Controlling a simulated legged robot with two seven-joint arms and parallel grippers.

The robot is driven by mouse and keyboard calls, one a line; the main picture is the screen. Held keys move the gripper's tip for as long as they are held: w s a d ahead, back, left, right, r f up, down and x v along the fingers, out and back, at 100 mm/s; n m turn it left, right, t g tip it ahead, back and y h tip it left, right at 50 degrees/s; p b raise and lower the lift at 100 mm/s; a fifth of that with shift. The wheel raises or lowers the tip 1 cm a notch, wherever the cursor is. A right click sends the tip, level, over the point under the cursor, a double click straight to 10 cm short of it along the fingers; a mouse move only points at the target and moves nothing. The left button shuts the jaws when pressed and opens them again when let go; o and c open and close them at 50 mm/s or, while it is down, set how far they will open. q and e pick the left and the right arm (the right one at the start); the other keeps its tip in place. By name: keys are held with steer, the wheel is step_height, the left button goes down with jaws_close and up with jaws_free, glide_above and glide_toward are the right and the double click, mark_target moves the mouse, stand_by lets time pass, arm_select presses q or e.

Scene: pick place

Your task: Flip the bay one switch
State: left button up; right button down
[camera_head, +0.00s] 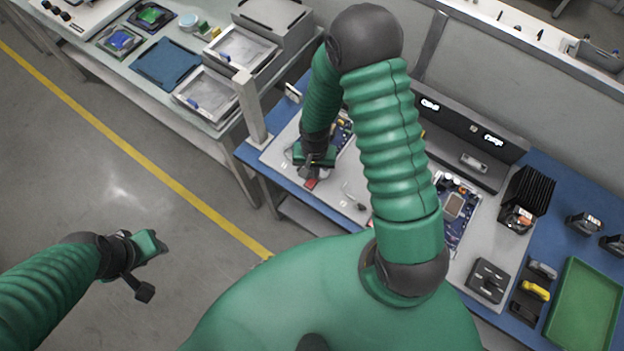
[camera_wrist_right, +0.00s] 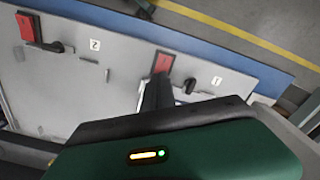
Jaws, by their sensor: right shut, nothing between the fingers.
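The bay marked 1 has a red switch (camera_wrist_right: 163,62) on a light grey panel (camera_wrist_right: 115,65). The number 1 label (camera_wrist_right: 217,80) and a small black knob (camera_wrist_right: 189,86) are to its right. In the head view the red switch (camera_head: 310,184) shows just below my right gripper (camera_head: 312,173). My right gripper is shut and empty. In the wrist view its fingertips (camera_wrist_right: 157,88) point at the red switch and overlap its lower edge; I cannot tell whether they touch it. My left gripper (camera_head: 146,268) hangs over the floor, away from the table; its jaws are unclear.
Bay 2 has its own red switch (camera_wrist_right: 26,28) and label (camera_wrist_right: 94,44). My right arm hides the middle of the blue table (camera_head: 562,205). A green tray (camera_head: 612,265), black heatsink (camera_head: 527,195) and yellow-handled tool (camera_head: 537,291) are at the right. Another bench (camera_head: 140,92) stands upper left.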

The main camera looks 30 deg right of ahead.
steer(key=shift+a+f, duration=0.2)
steer(key=shift+a, duration=0.1)
steer(key=shift+f, duration=0.1)
steer(key=shift+d+f+b, duration=0.2)
steer(key=shift+f+b, duration=0.05)
steer(key=shift+b, duration=0.2)
steer(key=shift+a+f, duration=0.1)
steer(key=shift+f, duration=0.15)
steer(key=shift+r, duration=0.1)
step_height(320, 180, up, 7)
steer(key=p, duration=0.6)
